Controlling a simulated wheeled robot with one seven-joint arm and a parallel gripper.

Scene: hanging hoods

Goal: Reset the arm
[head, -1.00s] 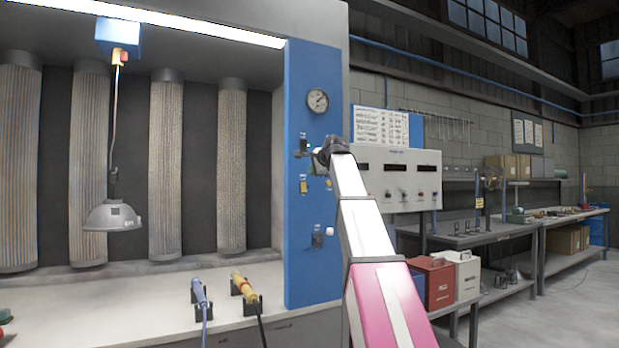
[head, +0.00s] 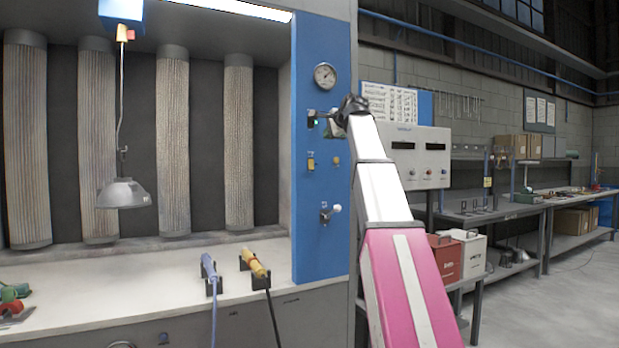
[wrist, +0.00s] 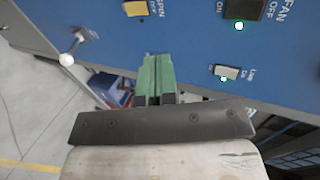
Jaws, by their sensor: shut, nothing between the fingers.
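My gripper (wrist: 157,62) is shut in the wrist view, its two green fingers side by side with nothing between them. It is in front of the blue control panel (wrist: 195,45), and I see no contact with a switch. In the head view my gripper (head: 334,124) shows small and partly hidden by my wrist, at the panel's right edge. The lamp switch (wrist: 228,72) and the fan switch (wrist: 246,8) each have a lit green light. A yellow switch (wrist: 136,8) is at the top.
A lever with a white ball (head: 331,211) sticks out of the panel below the yellow switch. A hood lamp (head: 124,193) hangs in the booth. Two corded tools, blue (head: 210,272) and yellow (head: 254,264), stand on the counter (head: 150,290). A grey meter box (head: 425,160) is right of my arm.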

